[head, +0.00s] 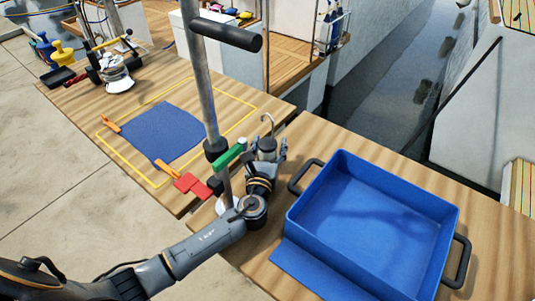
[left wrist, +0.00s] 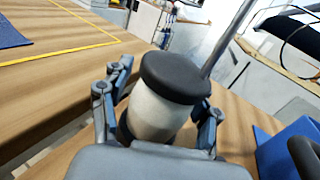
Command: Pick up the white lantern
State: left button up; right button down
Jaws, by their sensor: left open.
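The white lantern (left wrist: 158,112) is a pale cylinder with a dark cap. It stands between the spread fingers of my left gripper (left wrist: 158,100) in the left wrist view, slightly tilted in that picture. In the head view my left gripper (head: 264,165) is at the near wooden table's left end, left of the blue crate. The lantern's grey top (head: 267,145) and a thin hook show above the gripper; its lower body is hidden by the gripper. The left gripper is open around the lantern. My right gripper is not in view.
A blue crate (head: 297,225) with dark handles stands close right of the gripper. A metal post (head: 204,90), a green handle (head: 229,153) and a red block (head: 190,184) are close left. A blue mat (head: 165,133) lies on the other table. Water lies beyond.

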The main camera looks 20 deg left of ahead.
pick_arm(q)
jog(key=shift+w, duration=0.4)
jog(key=shift+c, duration=0.5)
jog(key=shift+s, duration=0.1)
grip_shut()
jog(key=shift+a+r, duration=0.1)
